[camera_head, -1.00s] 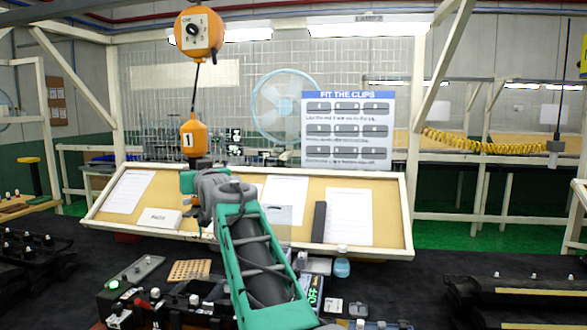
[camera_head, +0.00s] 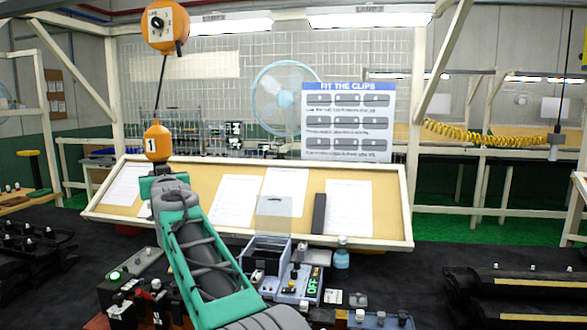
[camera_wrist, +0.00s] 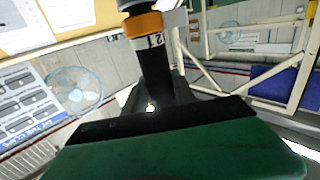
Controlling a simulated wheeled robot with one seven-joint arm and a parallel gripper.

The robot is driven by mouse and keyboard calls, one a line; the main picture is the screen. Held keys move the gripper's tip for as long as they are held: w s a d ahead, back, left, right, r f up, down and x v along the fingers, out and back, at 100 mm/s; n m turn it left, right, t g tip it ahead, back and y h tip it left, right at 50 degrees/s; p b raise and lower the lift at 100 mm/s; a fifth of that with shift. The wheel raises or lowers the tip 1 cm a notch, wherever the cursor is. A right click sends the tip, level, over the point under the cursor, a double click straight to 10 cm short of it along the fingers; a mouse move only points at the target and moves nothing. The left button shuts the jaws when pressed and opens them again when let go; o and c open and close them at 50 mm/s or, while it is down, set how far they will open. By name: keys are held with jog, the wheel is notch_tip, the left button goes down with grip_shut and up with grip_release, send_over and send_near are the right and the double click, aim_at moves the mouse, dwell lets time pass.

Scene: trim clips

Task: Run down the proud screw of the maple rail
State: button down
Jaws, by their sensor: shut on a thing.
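A hanging driver (camera_head: 157,141), orange with a label "1", hangs on a cable below an orange reel (camera_head: 165,26). My gripper (camera_head: 163,187) is shut on the driver's lower part, in front of the tilted board's left side. In the wrist view the driver (camera_wrist: 155,62) shows as a black shaft with an orange ring, standing between the dark jaws of my gripper (camera_wrist: 152,108). The driver's tip is hidden in both views. I cannot tell which piece is the maple rail, and no proud screw can be made out.
A tilted board (camera_head: 240,229) with papers spans the back of the dark bench. A blue box (camera_head: 262,254) with a clear lid and a small control unit (camera_head: 300,284) stand right of my arm. Dark rails lie at the left (camera_head: 30,247) and right (camera_head: 520,283).

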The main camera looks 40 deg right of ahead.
notch_tip(320, 180, down, 17)
jog(key=b, duration=1.3)
jog(key=shift+r+b, duration=0.2)
jog(key=shift+b, duration=0.15)
jog(key=shift+f+b, duration=0.45)
jog(key=shift+f, duration=0.05)
